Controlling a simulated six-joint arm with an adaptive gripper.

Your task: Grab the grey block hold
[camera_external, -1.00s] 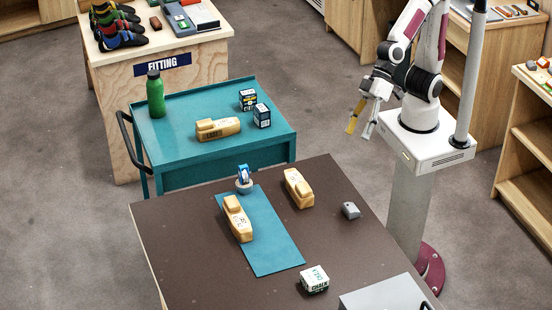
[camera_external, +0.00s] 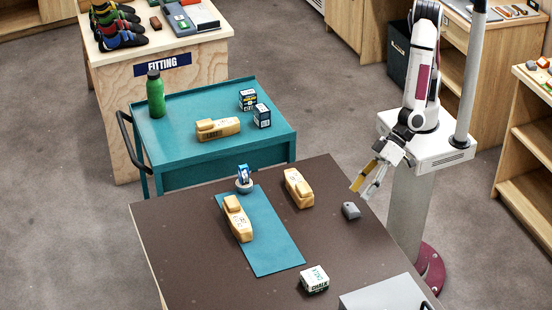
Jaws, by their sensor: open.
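The grey block hold (camera_external: 350,211) is a small grey block on the brown table (camera_external: 185,255), near its right edge. My gripper (camera_external: 364,189) is open and empty. In the external view its fingers, one yellow and one pale, point down and left, with the tips just above the grey block in the picture. They look apart from it; the exact height gap is hard to tell.
A wooden block (camera_external: 298,188) lies left of the grey hold. Another (camera_external: 237,218) lies on a teal mat (camera_external: 272,250), with a blue item in a small bowl (camera_external: 244,180) behind. A chalk box (camera_external: 314,280) and grey case (camera_external: 385,298) are in front.

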